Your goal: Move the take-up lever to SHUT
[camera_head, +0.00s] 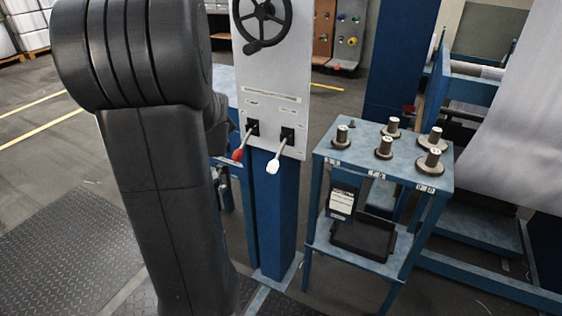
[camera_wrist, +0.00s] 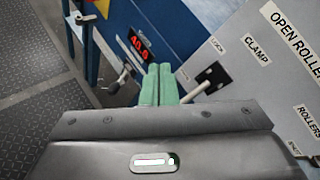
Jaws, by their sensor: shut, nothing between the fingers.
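Two levers come out of dark slots in the pale upright panel (camera_head: 270,85) in the head view. The left lever (camera_head: 237,154) has a red knob and the right lever (camera_head: 273,165) a white one; both slant down and outward. Their labels are too small to read, so I cannot tell which is the take-up lever. In the wrist view my gripper (camera_wrist: 158,84) is shut and empty, its green fingers together. A pale lever rod (camera_wrist: 199,89) from a black slot shows just right of the fingers; its end is hidden by the gripper body. My arm hides the gripper in the head view.
A handwheel (camera_head: 262,22) sits above the levers. A blue stand (camera_head: 325,145) with several spools is to the right. In the wrist view, labels including "CLAMP" (camera_wrist: 256,50) and a red display (camera_wrist: 139,42) are close by. Floor at left is clear.

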